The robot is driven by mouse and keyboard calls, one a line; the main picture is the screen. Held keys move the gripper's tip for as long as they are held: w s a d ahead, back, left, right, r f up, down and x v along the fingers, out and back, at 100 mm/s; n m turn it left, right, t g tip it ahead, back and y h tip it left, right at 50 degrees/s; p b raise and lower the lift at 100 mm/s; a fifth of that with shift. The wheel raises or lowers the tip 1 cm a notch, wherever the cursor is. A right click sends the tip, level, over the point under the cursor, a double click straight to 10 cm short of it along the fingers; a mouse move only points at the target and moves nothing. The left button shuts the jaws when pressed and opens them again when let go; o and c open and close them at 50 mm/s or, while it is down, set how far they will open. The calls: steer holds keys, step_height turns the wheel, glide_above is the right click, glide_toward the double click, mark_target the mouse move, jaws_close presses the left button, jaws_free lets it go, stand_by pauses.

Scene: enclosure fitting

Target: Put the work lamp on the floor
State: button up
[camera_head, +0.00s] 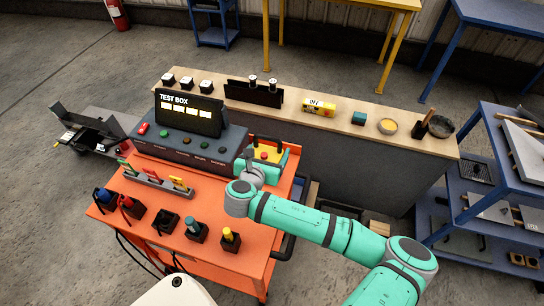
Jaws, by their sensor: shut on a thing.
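My gripper (266,158) is at the right end of the orange cart's top, beside the grey test box. It is shut on a small yellow thing with a red spot (268,154). This looks to be the work lamp, but it is small and partly hidden by the gripper, so I cannot be sure. I cannot tell whether it touches the cart top. The grey concrete floor (60,210) shows at the left of the cart and behind the bench.
The orange cart (150,215) carries the test box (190,145) and several small coloured parts. A long bench (350,118) stands behind, with a yellow box marked OFF (318,107). A blue shelf (480,205) stands at right. A dark cart-like thing (90,135) is at left.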

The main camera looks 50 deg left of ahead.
steer(key=shift+w+d+f, duration=0.1)
steer(key=shift+w+f, duration=0.15)
steer(key=shift+w, duration=0.05)
steer(key=shift+w+f, duration=0.15)
steer(key=shift+f, duration=1.4)
steer(key=shift+f, duration=0.2)
steer(key=o, duration=1.7)
